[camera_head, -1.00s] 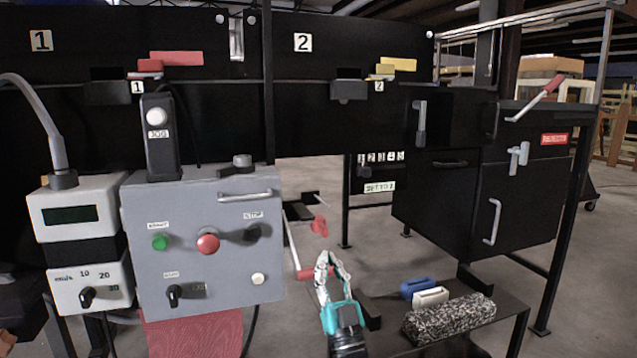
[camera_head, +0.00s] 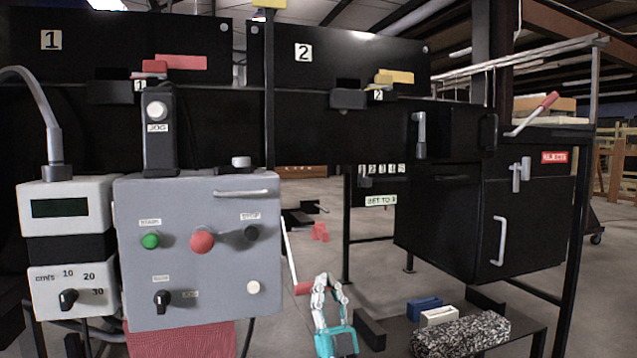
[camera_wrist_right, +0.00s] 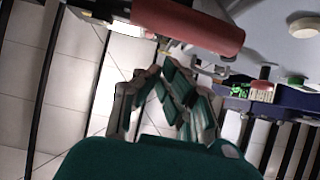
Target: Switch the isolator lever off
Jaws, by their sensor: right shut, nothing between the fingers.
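A pale lever arm runs down the right side of the grey control box (camera_head: 197,290) and ends in a red grip (camera_head: 303,288). No label on it can be read, so I cannot confirm it is the isolator. My right gripper (camera_head: 329,280) is shut and empty, just right of the red grip. In the right wrist view a red cylindrical grip (camera_wrist_right: 190,25) lies close beyond the gripper's fingertips (camera_wrist_right: 150,76). Whether they touch is unclear. Another red-handled lever (camera_head: 534,112) slants up above the black cabinet at the right. My left gripper is not seen.
The box carries a green button (camera_head: 150,241), a red button (camera_head: 202,241) and a black knob (camera_head: 162,299). A low black table (camera_head: 497,340) at lower right holds a blue block (camera_head: 424,308), a white block (camera_head: 440,317) and a speckled block (camera_head: 460,336). The black cabinet (camera_head: 440,225) stands behind.

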